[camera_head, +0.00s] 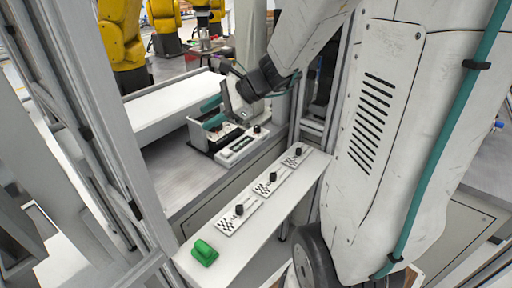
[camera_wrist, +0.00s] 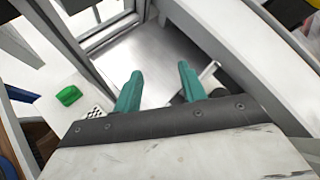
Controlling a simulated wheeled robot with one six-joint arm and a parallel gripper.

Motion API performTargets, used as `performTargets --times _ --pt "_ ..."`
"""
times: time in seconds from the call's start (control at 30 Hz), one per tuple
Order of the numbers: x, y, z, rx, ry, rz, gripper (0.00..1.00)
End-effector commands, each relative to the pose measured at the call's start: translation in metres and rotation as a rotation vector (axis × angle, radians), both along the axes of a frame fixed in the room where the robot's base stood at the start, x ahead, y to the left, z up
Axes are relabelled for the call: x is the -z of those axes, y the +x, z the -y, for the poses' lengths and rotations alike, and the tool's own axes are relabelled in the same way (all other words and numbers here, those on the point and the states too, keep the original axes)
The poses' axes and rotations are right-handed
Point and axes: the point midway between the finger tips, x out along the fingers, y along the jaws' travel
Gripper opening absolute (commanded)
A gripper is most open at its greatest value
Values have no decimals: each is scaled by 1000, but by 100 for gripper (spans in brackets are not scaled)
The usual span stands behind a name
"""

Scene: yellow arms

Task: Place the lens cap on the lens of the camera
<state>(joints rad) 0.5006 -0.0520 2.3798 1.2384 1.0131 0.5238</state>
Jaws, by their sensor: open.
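My gripper (camera_head: 211,112) has two teal fingers, spread apart with nothing between them; they also show in the wrist view (camera_wrist: 160,72). In the head view it is over the metal work surface, above a fixture (camera_head: 238,146) with a white-and-dark board. Small black knob-like pieces (camera_head: 239,210) (camera_head: 273,177) (camera_head: 298,151) stand on white plates with checker patterns on a narrow white shelf. I cannot tell for sure which piece is the lens cap or the camera; my wrist and fingers hide part of the fixture.
A green block (camera_head: 204,252) sits at the near end of the white shelf (camera_head: 185,262), also in the wrist view (camera_wrist: 69,96). Metal frame posts (camera_head: 105,125) stand at left. The metal work surface (camera_head: 172,165) left of the fixture is bare. Yellow arms (camera_head: 122,45) stand behind.

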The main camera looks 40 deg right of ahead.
Motion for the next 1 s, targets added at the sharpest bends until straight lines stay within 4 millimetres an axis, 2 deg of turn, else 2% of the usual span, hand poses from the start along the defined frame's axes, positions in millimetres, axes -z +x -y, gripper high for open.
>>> performTargets --times 0.03,0.1,0.2,0.3,0.43,0.5,0.63,1.0 --pt "-12 -25 -31 -172 -112 44 41" --pt "-18 -61 -59 -402 -265 92 41" --pt "-22 -115 -83 -720 -484 160 41" --pt "-23 -164 -88 -1020 -699 217 41" --pt "-24 -211 -75 -1334 -942 266 41" --pt "-25 -226 -65 -1454 -1042 276 41" --pt "-28 -241 -52 -1587 -1159 281 41" --pt "-29 -245 -46 -1625 -1194 275 41"
